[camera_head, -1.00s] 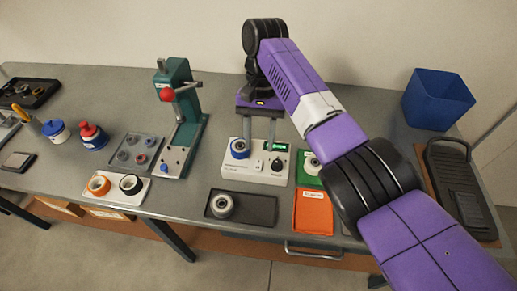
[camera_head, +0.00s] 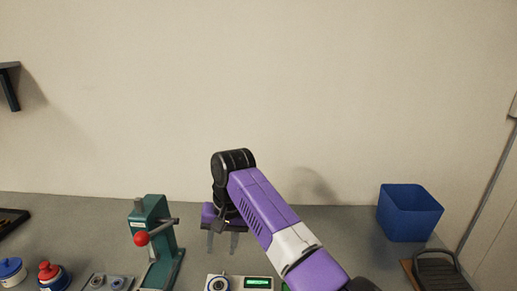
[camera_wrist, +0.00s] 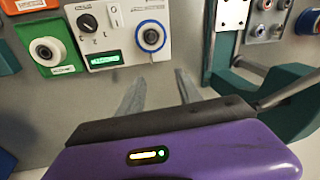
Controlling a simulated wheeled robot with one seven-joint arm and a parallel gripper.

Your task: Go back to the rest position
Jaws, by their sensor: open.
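My gripper (camera_head: 224,243) is open and empty, its two fingers apart, above the back of the grey bench in the head view. In the wrist view my gripper (camera_wrist: 158,90) points toward the white tester box (camera_wrist: 118,35), with nothing between the fingers. The tester box carries a blue ring (camera_wrist: 151,37), a black knob and a small green display. In the head view only the top of the tester box (camera_head: 240,283) shows at the bottom edge.
A green press (camera_head: 158,245) with a red knob stands left of my gripper. A blue bin (camera_head: 408,212) stands at the right. The wall behind is bare.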

